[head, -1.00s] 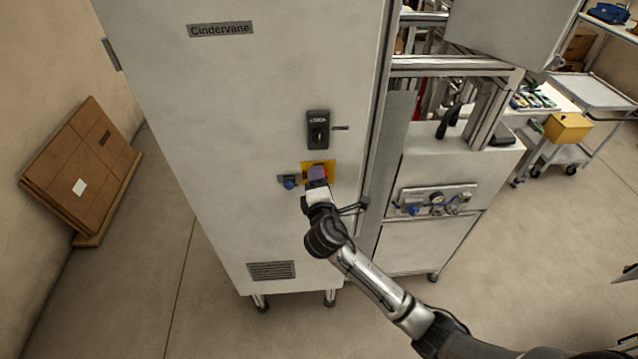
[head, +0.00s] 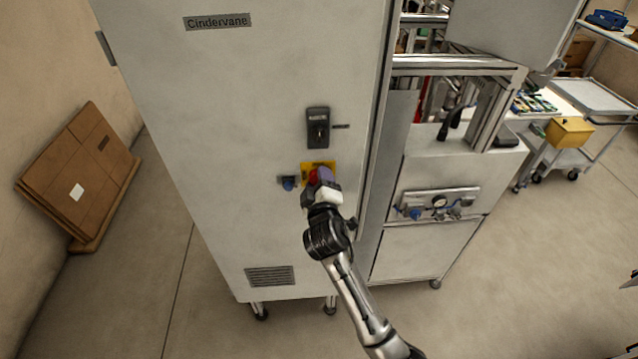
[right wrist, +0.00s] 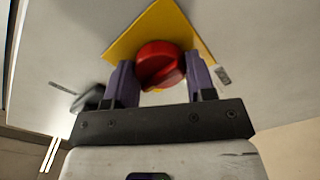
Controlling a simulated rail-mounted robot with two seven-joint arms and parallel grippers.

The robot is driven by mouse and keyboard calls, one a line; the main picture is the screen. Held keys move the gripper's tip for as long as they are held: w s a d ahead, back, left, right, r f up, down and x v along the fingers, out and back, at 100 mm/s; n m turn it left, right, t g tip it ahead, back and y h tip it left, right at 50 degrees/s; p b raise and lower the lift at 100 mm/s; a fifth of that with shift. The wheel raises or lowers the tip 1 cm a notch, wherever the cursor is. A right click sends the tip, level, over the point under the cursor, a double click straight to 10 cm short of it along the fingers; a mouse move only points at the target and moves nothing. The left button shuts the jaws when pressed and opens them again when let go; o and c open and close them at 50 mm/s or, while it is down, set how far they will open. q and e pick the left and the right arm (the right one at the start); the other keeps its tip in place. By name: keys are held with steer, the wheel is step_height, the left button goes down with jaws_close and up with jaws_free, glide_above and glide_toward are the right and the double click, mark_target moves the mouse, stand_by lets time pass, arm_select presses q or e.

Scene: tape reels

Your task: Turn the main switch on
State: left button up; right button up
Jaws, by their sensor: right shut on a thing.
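The main switch is a red rotary knob (head: 313,177) on a yellow square plate (head: 319,166), on the front of the tall white cabinet (head: 225,130). My right gripper (head: 321,180) is at the knob, its purple fingers partly hiding it in the head view. In the right wrist view, the red knob (right wrist: 158,58) sits between the two purple fingers of my right gripper (right wrist: 158,74), one on each side, and they are shut on it. The yellow plate (right wrist: 130,40) lies behind, appearing as a tilted square. My left gripper is not in view.
A black handle lock (head: 318,128) is above the switch, and a small blue knob (head: 288,184) is just left of it. Flat cardboard (head: 80,180) leans on the left wall. The floor in front is clear.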

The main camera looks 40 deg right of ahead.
steer(key=shift+m, duration=0.4)
steer(key=o, duration=0.9)
steer(key=shift+o, duration=0.2)
steer(key=b+v, duration=0.1)
steer(key=v, duration=1.2)
steer(key=shift+s+a, duration=0.2)
steer(key=shift+s, duration=0.15)
